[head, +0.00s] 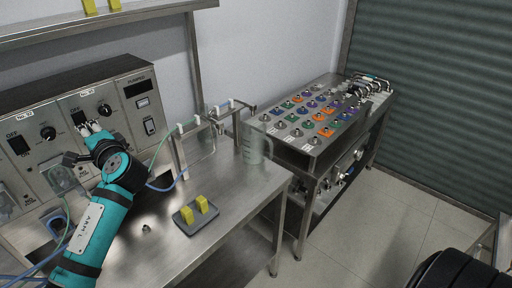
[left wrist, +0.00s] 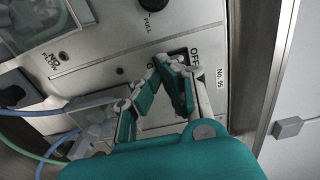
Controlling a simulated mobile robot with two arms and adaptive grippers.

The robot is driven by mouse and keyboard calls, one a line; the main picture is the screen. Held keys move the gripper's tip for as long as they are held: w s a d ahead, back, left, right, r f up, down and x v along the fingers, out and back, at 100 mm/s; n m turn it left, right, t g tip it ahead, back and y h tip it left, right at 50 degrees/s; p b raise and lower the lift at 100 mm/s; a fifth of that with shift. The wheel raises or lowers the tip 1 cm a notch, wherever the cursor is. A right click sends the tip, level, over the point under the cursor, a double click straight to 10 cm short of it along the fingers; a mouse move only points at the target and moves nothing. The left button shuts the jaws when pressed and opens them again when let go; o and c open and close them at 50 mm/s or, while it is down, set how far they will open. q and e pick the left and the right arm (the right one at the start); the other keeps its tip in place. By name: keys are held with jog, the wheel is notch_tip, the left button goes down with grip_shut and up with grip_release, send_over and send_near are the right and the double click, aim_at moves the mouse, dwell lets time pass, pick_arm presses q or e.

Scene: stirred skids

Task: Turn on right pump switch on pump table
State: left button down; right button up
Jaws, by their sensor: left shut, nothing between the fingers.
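The grey pump panel (head: 62,88) stands at the back left of the steel table (head: 225,200), with two pump sections side by side. The left section has a black switch (head: 19,146) under an OFF label. My left gripper (head: 89,128) is shut and empty at the right section, just below its OFF label. In the left wrist view its closed fingertips (left wrist: 170,62) are at the right pump switch (left wrist: 182,52), a dark rocker mostly hidden behind them. I cannot tell whether they touch it or which way it is set. My right gripper is not in view.
Black knobs (head: 104,110) sit beside the switches. A power section (head: 138,88) with another switch (head: 150,126) adjoins on the right. Tubes, a glass beaker (head: 252,143) and a dark tray (head: 184,222) with yellow blocks are on the table.

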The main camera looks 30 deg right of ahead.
pick_arm(q)
jog(key=shift+w+a, duration=0.1)
jog(key=shift+w, duration=0.1)
dwell(0.5)
jog(key=shift+w+a+b, duration=0.1)
jog(key=shift+w+b, duration=0.2)
jog(key=shift+w, duration=0.15)
jog(key=shift+s, duration=0.1)
jog(key=shift+s+d, duration=0.2)
jog(key=shift+s, duration=0.4)
jog(key=shift+r+p, duration=0.1)
jog(key=shift+p, duration=0.2)
jog(key=shift+r+p, duration=0.7)
jog(key=shift+r, duration=0.3)
